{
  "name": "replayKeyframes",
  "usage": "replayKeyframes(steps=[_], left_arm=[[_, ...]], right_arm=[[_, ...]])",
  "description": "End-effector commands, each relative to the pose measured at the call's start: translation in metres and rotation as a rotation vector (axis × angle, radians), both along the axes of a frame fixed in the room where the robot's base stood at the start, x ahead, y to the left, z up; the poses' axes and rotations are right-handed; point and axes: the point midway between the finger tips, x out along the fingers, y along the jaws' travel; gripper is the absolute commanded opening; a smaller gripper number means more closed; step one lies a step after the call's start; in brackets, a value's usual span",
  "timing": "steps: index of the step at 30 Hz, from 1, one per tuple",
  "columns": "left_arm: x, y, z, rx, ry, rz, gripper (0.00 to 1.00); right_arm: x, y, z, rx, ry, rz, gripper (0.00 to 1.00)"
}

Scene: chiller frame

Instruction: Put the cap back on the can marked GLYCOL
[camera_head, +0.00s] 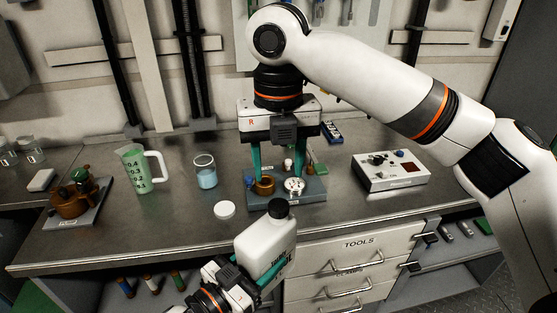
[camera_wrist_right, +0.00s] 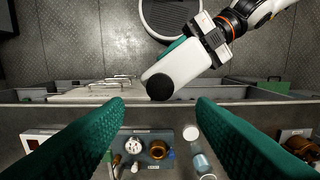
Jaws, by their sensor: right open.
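The white can (camera_head: 265,243), with dark lettering partly hidden on its side, is held in front of the bench's front edge. A round black piece (camera_head: 278,208) that looks like a cap sits on its top; it also shows in the right wrist view (camera_wrist_right: 160,87). I cannot tell whether it is fully seated. My left gripper (camera_head: 262,278) is shut on the can, its teal fingers along the side. My right gripper (camera_head: 275,178) is open and empty, pointing down over the bench behind the can. A flat white disc (camera_head: 224,209) lies on the bench left of the can.
Below my right gripper is a blue-grey tray (camera_head: 313,196) with a brown ring (camera_head: 264,185) and a white holed disc (camera_head: 294,185). A beaker of blue liquid (camera_head: 206,175), a green jug (camera_head: 138,171) and a control box (camera_head: 390,170) stand on the bench (camera_head: 180,212).

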Motion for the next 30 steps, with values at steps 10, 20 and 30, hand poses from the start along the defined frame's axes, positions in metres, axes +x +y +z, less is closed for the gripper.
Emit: replayKeyframes(steps=[10, 20, 30], left_arm=[[0.000, 0.000, 0.002, -0.003, -0.005, -0.001, 0.00], [0.000, 0.000, 0.002, -0.003, -0.005, -0.001, 0.00], [0.000, 0.000, 0.003, -0.003, -0.005, -0.001, 0.00]], right_arm=[[0.000, 0.000, 0.000, 0.000, 0.000, 0.014, 0.51], [0.000, 0.000, -0.034, -0.002, 0.004, 0.013, 0.51], [0.000, 0.000, -0.075, 0.000, 0.001, 0.013, 0.51]])
